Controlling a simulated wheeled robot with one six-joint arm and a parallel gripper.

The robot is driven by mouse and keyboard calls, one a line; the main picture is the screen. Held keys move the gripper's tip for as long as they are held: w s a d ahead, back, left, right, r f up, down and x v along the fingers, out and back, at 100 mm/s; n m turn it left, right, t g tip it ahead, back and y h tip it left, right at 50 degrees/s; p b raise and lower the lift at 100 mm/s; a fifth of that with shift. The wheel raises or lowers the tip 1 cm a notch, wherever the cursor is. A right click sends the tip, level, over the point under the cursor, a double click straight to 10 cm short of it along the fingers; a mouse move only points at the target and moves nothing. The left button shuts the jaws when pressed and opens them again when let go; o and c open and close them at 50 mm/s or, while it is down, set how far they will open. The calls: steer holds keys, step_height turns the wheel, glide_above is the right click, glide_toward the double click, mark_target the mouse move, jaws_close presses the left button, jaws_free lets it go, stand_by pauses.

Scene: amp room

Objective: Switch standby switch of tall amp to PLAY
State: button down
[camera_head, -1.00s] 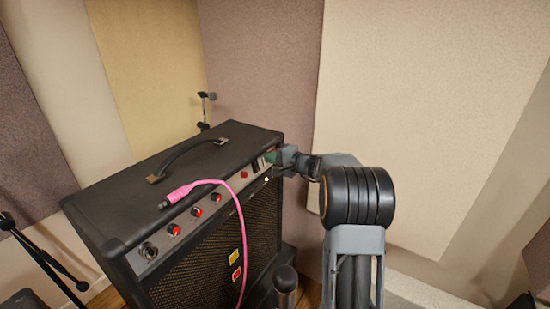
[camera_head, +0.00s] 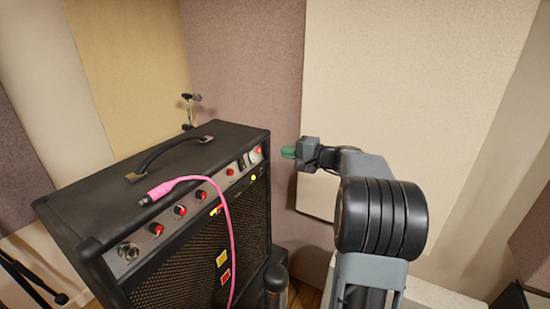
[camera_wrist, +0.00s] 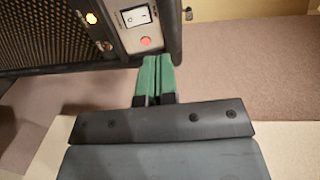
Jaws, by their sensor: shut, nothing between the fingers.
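The tall amp (camera_head: 155,210) is a black cabinet with a silver control panel along its top front edge. At the panel's right end are rocker switches (camera_head: 243,161) and a red lamp (camera_head: 258,150). In the wrist view a black-and-white rocker switch (camera_wrist: 137,15) shows above the red lamp (camera_wrist: 145,41); its label and position are too small to read. My gripper (camera_head: 288,152) is shut and empty, to the right of the amp and apart from it in the head view. Its green fingers (camera_wrist: 155,72) show just below the panel's end in the wrist view.
A pink cable (camera_head: 226,222) lies over the amp's top and hangs down its front. A carry handle (camera_head: 168,156) arches on top. Padded wall panels (camera_head: 405,100) stand behind. A dark cylinder (camera_head: 276,286) stands by the amp's front right corner. A stand (camera_head: 30,280) is at left.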

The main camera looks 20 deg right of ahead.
steer(key=shift+r+v, duration=0.25)
steer(key=shift+v, duration=0.95)
step_height(320, 180, down, 8)
steer(key=s+g+h, duration=0.2)
steer(key=g, duration=0.1)
steer(key=s+a+f+n+g+h, duration=0.2)
steer(key=s+a, duration=0.2)
steer(key=s, duration=0.1)
steer(key=s+a+f+n+g+h, duration=0.2)
steer(key=s+a+f+g, duration=0.1)
steer(key=s, duration=0.3)
steer(key=s+a+f+n+g+h, duration=0.2)
steer(key=s+a+f, duration=0.1)
steer(key=s+a, duration=0.2)
steer(key=shift+s+a+n+g+h, duration=0.3)
steer(key=shift+s+h, duration=0.1)
steer(key=shift+s, duration=0.25)
steer(key=s+a+r+n+t+h, duration=0.1)
steer(key=s+a+r+n, duration=0.1)
steer(key=s+a+n, duration=0.2)
steer(key=shift+a, duration=0.75)
